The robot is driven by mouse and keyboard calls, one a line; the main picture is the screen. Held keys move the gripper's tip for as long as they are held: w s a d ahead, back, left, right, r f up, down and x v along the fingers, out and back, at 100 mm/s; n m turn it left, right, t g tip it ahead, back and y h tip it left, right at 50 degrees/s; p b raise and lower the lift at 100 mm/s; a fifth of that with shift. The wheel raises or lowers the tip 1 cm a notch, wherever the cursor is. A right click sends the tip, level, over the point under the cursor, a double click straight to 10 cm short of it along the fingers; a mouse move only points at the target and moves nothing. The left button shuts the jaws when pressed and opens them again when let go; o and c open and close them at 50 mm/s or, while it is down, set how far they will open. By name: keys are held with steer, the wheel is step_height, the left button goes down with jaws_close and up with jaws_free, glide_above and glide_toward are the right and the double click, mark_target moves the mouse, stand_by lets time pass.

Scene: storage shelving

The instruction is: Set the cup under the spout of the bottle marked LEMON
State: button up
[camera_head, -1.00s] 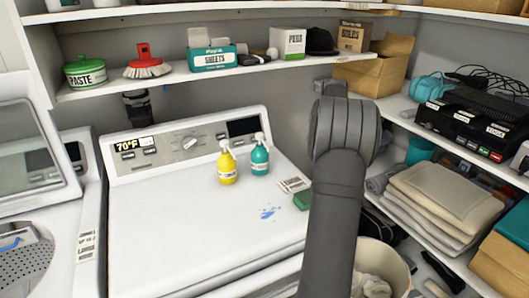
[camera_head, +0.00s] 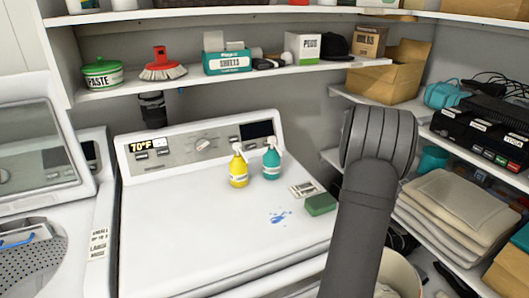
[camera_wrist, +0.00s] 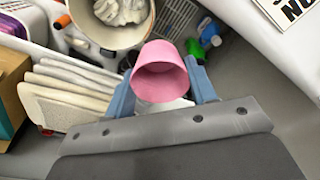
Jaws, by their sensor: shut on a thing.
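A pink cup (camera_wrist: 160,82) is in the wrist view, held between the two blue fingers of my gripper (camera_wrist: 160,72), its open mouth facing the camera. In the head view my arm hides the gripper and cup. A yellow pump bottle (camera_head: 238,171) and a teal pump bottle (camera_head: 271,164) stand upright side by side at the back of the white machine's top (camera_head: 190,235). Their labels are too small to read, so I cannot tell which is marked LEMON. My arm is to the right of both bottles.
A green sponge (camera_head: 320,204), a small printed card (camera_head: 303,189) and a blue spill (camera_head: 279,217) are on the machine top, right of centre. Its left and front are clear. A shelf (camera_head: 215,80) hangs above. Folded towels (camera_head: 455,210) lie on the right shelves.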

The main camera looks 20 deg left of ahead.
steer(key=shift+n, duration=0.8)
steer(key=s+a+r, duration=0.1)
steer(key=a, duration=0.1)
steer(key=s+a+r, duration=0.1)
steer(key=a, duration=0.1)
steer(key=s+a+r, duration=0.1)
steer(key=s+a, duration=0.1)
steer(key=a, duration=0.1)
steer(key=shift+r, duration=0.3)
steer(key=s+a+r+n, duration=0.3)
steer(key=s+a+r, duration=0.1)
steer(key=s+a, duration=0.5)
steer(key=s+a+r+n, duration=0.2)
steer(key=s+a+r, duration=0.3)
steer(key=s, duration=0.5)
steer(key=shift+y, duration=0.4)
steer(key=a+f, duration=0.2)
steer(key=a, duration=0.2)
steer(key=s+a+f, duration=0.1)
steer(key=a+f, duration=0.2)
steer(key=a, duration=0.1)
steer(key=a+f, duration=0.3)
steer(key=a, duration=0.1)
steer(key=shift+s+a+f, duration=0.15)
steer(key=shift+s+a, duration=0.15)
steer(key=shift+a, duration=0.05)
steer(key=shift+a+f, duration=0.15)
steer(key=shift+f, duration=1.9)
steer(key=shift+f, duration=0.1)
